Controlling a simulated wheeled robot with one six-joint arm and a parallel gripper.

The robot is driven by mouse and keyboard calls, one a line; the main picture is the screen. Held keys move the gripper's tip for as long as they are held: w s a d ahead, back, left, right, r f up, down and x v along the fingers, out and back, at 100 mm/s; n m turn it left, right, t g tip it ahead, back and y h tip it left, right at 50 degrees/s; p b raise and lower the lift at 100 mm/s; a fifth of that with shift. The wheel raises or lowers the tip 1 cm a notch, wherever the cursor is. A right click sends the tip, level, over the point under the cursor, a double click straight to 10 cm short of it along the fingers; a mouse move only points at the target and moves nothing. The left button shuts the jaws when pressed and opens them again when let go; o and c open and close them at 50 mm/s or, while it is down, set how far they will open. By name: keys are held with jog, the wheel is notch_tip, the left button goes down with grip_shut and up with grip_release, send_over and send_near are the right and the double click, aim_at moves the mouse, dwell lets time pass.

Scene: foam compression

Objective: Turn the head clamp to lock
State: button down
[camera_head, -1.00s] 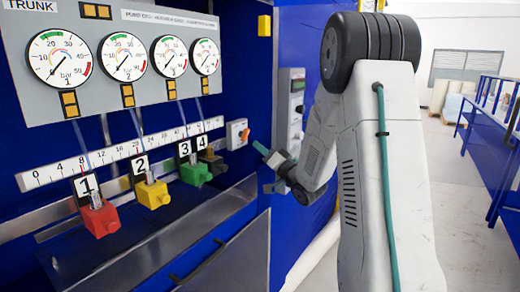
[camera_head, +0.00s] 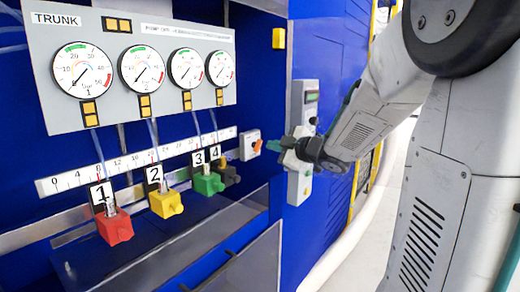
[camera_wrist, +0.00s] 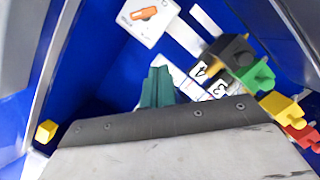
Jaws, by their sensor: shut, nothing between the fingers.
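A white plate (camera_head: 249,151) with an orange handle (camera_head: 257,146) is on the blue machine, right of the ruler's end; I take this handle for the head clamp. It also shows in the wrist view, where the orange handle (camera_wrist: 144,13) lies nearly level at the top, above my fingers; the plate's lettering is too small to read. My gripper (camera_head: 273,146) has teal fingers, shut and empty, just right of the handle in the head view. In the wrist view the gripper (camera_wrist: 157,88) is clearly apart from the handle.
Red (camera_head: 115,228), yellow (camera_head: 166,204), green (camera_head: 208,184) and black (camera_head: 230,176) blocks, numbered 1 to 4, sit along the rail below the ruler (camera_head: 75,180). Several gauges (camera_head: 82,70) are above. A grey control box (camera_head: 305,100) stands behind my gripper.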

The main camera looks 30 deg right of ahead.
aim_at(258, 146)
jog(key=x, duration=0.3)
jog(key=d+f+x, duration=0.1)
jog(key=x, duration=0.3)
jog(key=d+x, duration=0.1)
jog(key=x, duration=0.2)
jog(key=shift+w+f, duration=0.2)
jog(key=shift+w, duration=0.15)
jog(key=shift+w+d+f, duration=0.2)
jog(key=shift+d+f, duration=0.25)
jog(key=shift+d, duration=0.15)
jog(key=shift+a+n, duration=0.15)
jog(key=shift+n, duration=0.15)
